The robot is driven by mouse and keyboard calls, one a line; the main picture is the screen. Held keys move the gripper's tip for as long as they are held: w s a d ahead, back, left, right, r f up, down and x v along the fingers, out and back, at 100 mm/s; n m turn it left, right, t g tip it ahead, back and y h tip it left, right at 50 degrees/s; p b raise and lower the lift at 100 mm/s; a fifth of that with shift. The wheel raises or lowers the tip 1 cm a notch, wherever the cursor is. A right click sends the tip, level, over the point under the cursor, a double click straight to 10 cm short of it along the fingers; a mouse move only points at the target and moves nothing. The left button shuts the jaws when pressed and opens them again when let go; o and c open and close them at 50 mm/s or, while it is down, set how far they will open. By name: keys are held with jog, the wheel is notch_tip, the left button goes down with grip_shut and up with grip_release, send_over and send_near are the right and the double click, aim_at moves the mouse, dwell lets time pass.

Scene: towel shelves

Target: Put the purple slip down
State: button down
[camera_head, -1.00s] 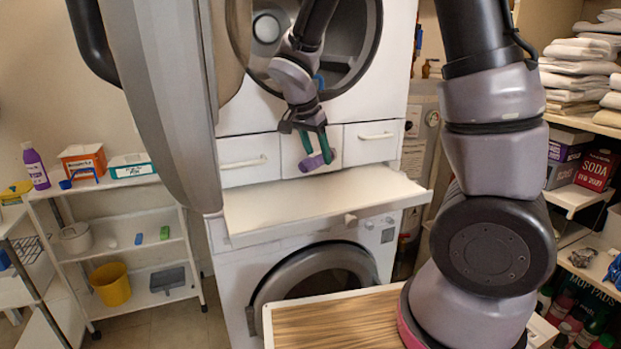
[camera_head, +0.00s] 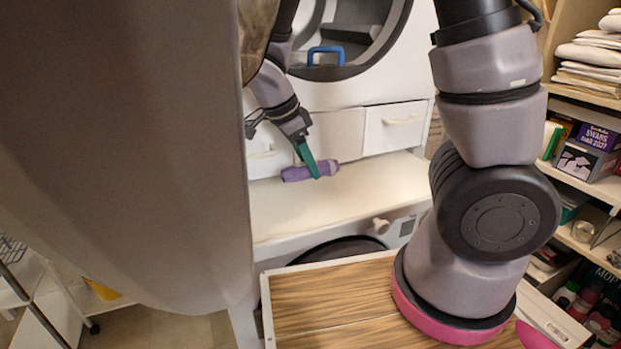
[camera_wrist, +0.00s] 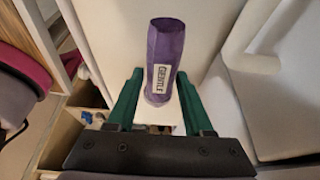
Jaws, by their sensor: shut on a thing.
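The purple slip (camera_head: 296,174) is a short purple roll, with a white label reading "GENTLE" in the wrist view (camera_wrist: 165,45). My gripper (camera_head: 318,166) has green fingers and is shut on it. The wrist view shows a finger on each side of the slip's lower part (camera_wrist: 159,84). In the head view the slip lies nearly level, just over the white pull-out shelf (camera_head: 280,218) below the drawers. I cannot tell whether it touches the shelf.
A wood-topped surface (camera_head: 335,300) is in front. The shelf looks bare around the slip.

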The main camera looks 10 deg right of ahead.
aim_at(308, 179)
jog(key=shift+f, duration=2.05)
jog(key=shift+f, duration=0.1)
jog(key=shift+c, duration=1.5)
grip_release()
